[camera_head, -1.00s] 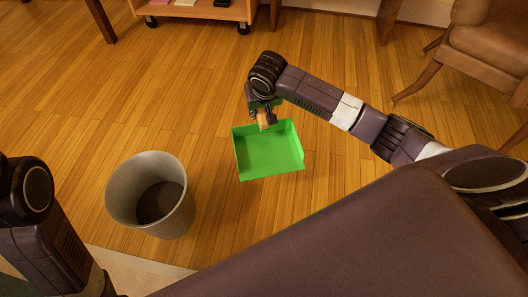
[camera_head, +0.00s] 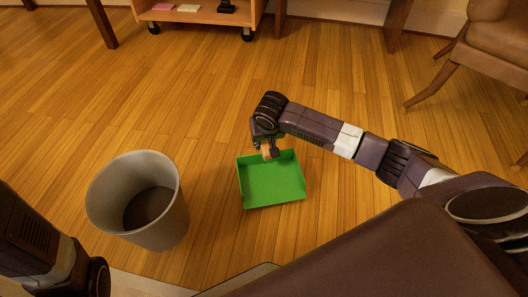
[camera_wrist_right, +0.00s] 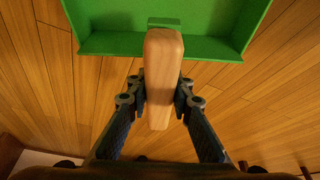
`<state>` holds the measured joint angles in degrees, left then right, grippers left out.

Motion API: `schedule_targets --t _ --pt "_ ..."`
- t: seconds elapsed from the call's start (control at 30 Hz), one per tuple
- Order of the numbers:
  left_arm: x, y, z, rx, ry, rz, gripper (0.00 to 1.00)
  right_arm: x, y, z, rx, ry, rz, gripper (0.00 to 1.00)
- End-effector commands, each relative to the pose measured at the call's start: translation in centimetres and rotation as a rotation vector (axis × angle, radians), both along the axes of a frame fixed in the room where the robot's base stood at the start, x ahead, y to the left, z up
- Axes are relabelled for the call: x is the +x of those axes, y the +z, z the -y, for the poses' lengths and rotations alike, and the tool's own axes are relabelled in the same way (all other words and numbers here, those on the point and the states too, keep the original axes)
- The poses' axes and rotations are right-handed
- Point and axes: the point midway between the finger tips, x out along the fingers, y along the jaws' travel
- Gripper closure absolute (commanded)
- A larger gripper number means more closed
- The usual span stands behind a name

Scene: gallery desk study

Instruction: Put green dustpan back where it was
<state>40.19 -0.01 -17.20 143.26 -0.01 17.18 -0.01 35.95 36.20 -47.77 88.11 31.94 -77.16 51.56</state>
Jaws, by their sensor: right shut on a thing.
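The green dustpan (camera_head: 272,182) is a shallow tray with raised walls, seen in the head view in front of my right gripper (camera_head: 268,150). Its light wooden handle (camera_wrist_right: 162,75) shows in the right wrist view, with the green pan (camera_wrist_right: 110,42) beyond it at the top. My right gripper (camera_wrist_right: 160,98) is shut on the handle, one finger on each side. I cannot tell whether the pan touches the floor. My left arm shows at the lower left of the head view, but its fingers are out of view.
A grey bin (camera_head: 140,200) stands on the wooden floor left of the dustpan. A wheeled wooden shelf (camera_head: 205,14) is at the back, and a brown chair (camera_head: 484,55) at the upper right. The floor (camera_head: 190,95) between bin and shelf is clear.

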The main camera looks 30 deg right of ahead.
Motion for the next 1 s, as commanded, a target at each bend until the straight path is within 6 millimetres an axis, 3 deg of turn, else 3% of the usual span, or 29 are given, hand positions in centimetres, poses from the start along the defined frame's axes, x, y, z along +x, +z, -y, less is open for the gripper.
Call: schedule_targets --t 0.2,0.6,0.63,0.77,1.0 --pt "0.0 -2.8 0.0 0.001 0.0 0.001 0.6 0.1 -3.2 0.0 0.0 -0.001 0.002 1.0" --pt "0.0 -2.5 0.0 0.001 -0.001 0.0 0.6 0.1 -3.4 0.0 0.001 -0.001 0.001 1.0" --pt "0.0 -2.5 0.0 0.001 0.0 0.0 0.6 0.0 -3.6 0.0 0.001 -0.001 -0.002 0.79" --pt "0.0 -2.6 0.0 0.001 0.0 0.0 0.6 0.0 -3.6 0.0 0.001 -0.001 -0.001 0.64" --pt "0.0 -2.6 0.0 0.001 0.001 -0.001 0.6 0.0 -3.6 0.0 0.001 -0.001 -0.001 0.62"
